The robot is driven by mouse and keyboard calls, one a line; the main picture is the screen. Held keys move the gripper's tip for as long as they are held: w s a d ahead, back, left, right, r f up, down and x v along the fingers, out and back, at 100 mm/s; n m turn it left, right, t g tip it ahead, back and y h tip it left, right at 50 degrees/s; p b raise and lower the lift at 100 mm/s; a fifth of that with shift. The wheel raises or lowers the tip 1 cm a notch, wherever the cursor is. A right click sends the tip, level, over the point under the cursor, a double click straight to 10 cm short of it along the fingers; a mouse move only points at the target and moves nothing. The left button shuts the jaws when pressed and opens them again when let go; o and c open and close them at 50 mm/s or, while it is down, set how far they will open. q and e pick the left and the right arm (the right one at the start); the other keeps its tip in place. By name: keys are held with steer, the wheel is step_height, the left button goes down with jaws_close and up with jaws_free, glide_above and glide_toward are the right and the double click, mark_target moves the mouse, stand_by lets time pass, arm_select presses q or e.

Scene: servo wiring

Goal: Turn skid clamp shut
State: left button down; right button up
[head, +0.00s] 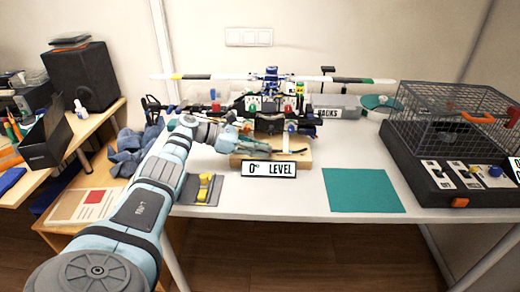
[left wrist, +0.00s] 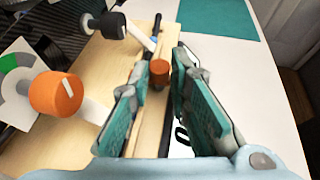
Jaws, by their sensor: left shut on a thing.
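The model helicopter (head: 271,76) stands on a wooden board (head: 298,158) at the middle of the table. In the left wrist view the board (left wrist: 97,72) carries a dark skid bar (left wrist: 166,133) with a small orange clamp knob (left wrist: 159,73) on it. My left gripper (head: 240,143) reaches over the board from the left. In the wrist view its teal-padded fingers (left wrist: 162,70) are shut on the small orange knob. The fingers partly hide the skid bar. My right gripper is not in view.
A larger orange knob (left wrist: 56,93) and a black knob (left wrist: 104,26) stand beside the fingers. A "0° LEVEL" sign (head: 269,169) is at the board's front. A teal mat (head: 363,190) lies right, before a wire cage (head: 455,118). Yellow pieces (head: 204,185) lie front left.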

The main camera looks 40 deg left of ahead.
arm_select(q)
steer(key=c, duration=1.5)
jaws_free()
steer(key=shift+w, duration=0.1)
steer(key=v, duration=1.2)
steer(key=shift+r, duration=0.1)
